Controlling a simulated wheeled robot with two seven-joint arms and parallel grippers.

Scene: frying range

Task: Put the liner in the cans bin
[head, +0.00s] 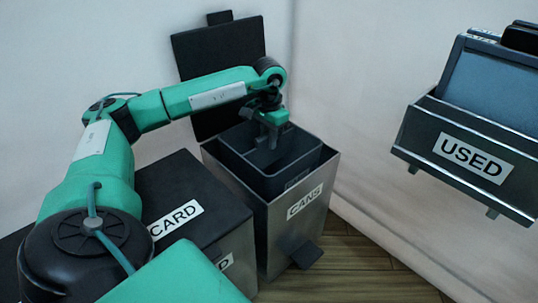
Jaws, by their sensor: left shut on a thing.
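The cans bin (298,230) is a grey metal box labelled CANS, with its dark lid (218,62) standing open behind it. How deep the liner sits inside the bin is hidden. My right gripper is not in view.
A black-topped bin labelled CARD (202,241) stands shut to the left of the cans bin, under my left arm. A dark pedal (307,254) sticks out at the cans bin's foot. A rack labelled USED (470,155) hangs on the right wall. Wooden floor lies clear at lower right.

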